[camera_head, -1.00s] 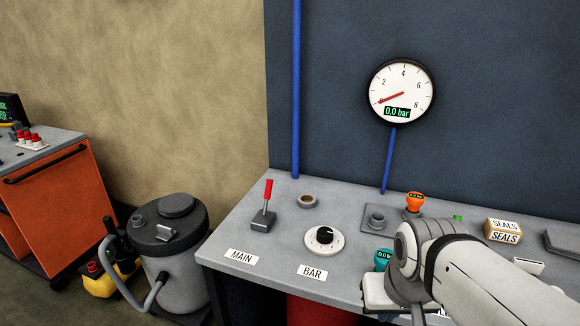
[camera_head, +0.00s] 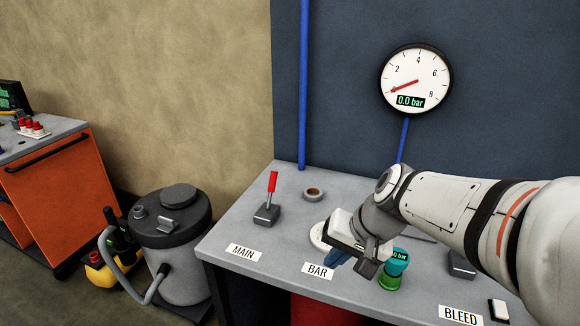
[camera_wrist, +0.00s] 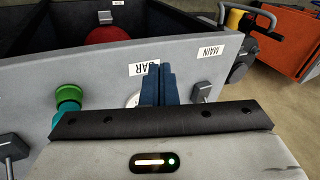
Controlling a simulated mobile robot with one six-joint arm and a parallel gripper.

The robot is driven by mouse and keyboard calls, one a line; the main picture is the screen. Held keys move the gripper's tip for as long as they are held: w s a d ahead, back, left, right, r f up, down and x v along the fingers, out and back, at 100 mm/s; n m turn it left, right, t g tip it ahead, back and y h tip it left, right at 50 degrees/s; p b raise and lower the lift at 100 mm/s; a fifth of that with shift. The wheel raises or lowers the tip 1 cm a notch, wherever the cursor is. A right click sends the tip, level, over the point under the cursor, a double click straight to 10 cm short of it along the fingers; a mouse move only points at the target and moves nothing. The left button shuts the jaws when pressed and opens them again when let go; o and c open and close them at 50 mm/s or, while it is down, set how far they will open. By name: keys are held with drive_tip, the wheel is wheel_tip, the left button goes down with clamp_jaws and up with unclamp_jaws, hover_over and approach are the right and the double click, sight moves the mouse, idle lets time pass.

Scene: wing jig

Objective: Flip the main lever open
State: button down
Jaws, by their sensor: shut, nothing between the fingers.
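The main lever (camera_head: 271,183) has a red handle on a grey block and stands upright, tilted slightly, at the left of the grey bench, behind the MAIN label (camera_head: 243,252). In the wrist view a lever on a grey block (camera_wrist: 202,91) shows just right of my fingers, by the MAIN label (camera_wrist: 209,52). My gripper (camera_head: 336,259) is over the front of the bench by the BAR label (camera_head: 318,271), to the right of the lever and apart from it. Its blue fingers (camera_wrist: 158,84) are together and hold nothing. The gripper partly hides the white dial (camera_head: 319,236).
A tape-like ring (camera_head: 313,194) lies right of the lever. A teal and green fitting (camera_head: 393,270) stands right of my gripper. The gauge (camera_head: 416,80) reads 0.0 bar. A grey vacuum (camera_head: 172,245) stands on the floor left of the bench. The bench between lever and dial is clear.

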drive_tip(key=w+a+f+m+y+b, duration=0.1)
drive_tip(key=w+a+f+m+y, duration=0.2)
drive_tip(key=w, duration=0.6)
drive_tip(key=m+t+y+b, duration=0.3)
drive_tip(key=m+t+b, duration=0.1)
drive_tip(key=m+t, duration=0.45)
approach(272, 189)
drive_tip(key=w+d, duration=0.5)
drive_tip(key=shift+a+f+m, duration=0.1)
drive_tip(key=shift+f+m, duration=0.35)
drive_tip(key=p+x, duration=0.2)
drive_tip(key=x, duration=0.7)
drive_tip(key=shift+w+a+f, duration=0.1)
drive_tip(key=shift+w+a, duration=0.05)
drive_tip(key=shift+a, duration=0.05)
drive_tip(key=shift+s+a+r+p, duration=0.4)
drive_tip(key=shift+s+a, duration=0.15)
drive_tip(key=shift+s, duration=0.05)
drive_tip(key=shift+s+a+r+p, duration=0.4)
drive_tip(key=shift+s+a+r, duration=0.05)
drive_tip(key=shift+s+a, duration=0.15)
